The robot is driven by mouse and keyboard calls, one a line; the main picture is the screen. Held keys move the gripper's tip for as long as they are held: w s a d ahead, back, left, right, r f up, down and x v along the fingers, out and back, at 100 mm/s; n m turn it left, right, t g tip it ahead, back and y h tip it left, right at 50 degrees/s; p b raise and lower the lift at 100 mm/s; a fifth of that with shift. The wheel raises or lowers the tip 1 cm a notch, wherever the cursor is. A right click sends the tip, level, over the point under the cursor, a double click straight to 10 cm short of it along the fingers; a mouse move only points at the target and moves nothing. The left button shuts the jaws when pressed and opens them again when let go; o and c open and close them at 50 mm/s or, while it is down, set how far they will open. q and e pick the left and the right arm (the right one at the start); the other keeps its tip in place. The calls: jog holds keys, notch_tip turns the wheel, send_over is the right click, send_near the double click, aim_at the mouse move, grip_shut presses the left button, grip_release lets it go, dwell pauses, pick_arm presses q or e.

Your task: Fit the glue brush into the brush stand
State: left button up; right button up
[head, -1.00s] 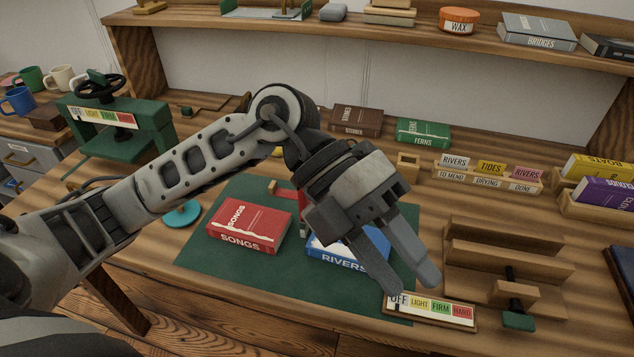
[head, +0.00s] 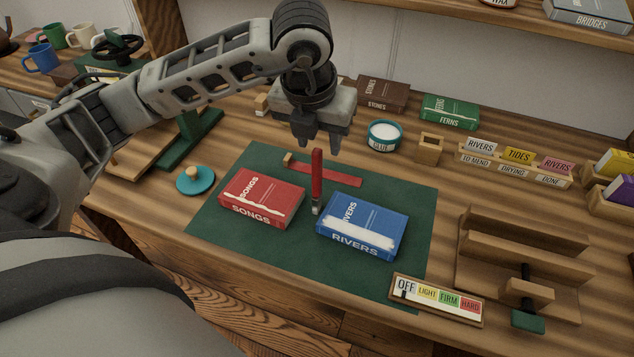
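The glue brush (head: 317,178) has a red handle and a pale ferrule at its near end. The brush stand (head: 429,149) looks to be the small wooden block with a square opening, behind the mat to the right. My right gripper is not in view.
A red strip (head: 335,175) with a wooden end crosses behind the brush. The red book (head: 262,197) and blue book (head: 362,224) flank it. A glue pot (head: 385,134) stands left of the stand, and a label rack (head: 515,168) right of it. The mat's front (head: 290,252) is bare.

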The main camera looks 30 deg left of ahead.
aim_at(317, 151)
pick_arm(q)
jog(key=x, duration=0.4)
jog(key=shift+s+a+f+p, duration=0.2)
jog(key=shift+f+p, duration=0.2)
jog(key=shift+w+f, duration=0.2)
jog(key=shift+f, duration=0.3)
grip_shut()
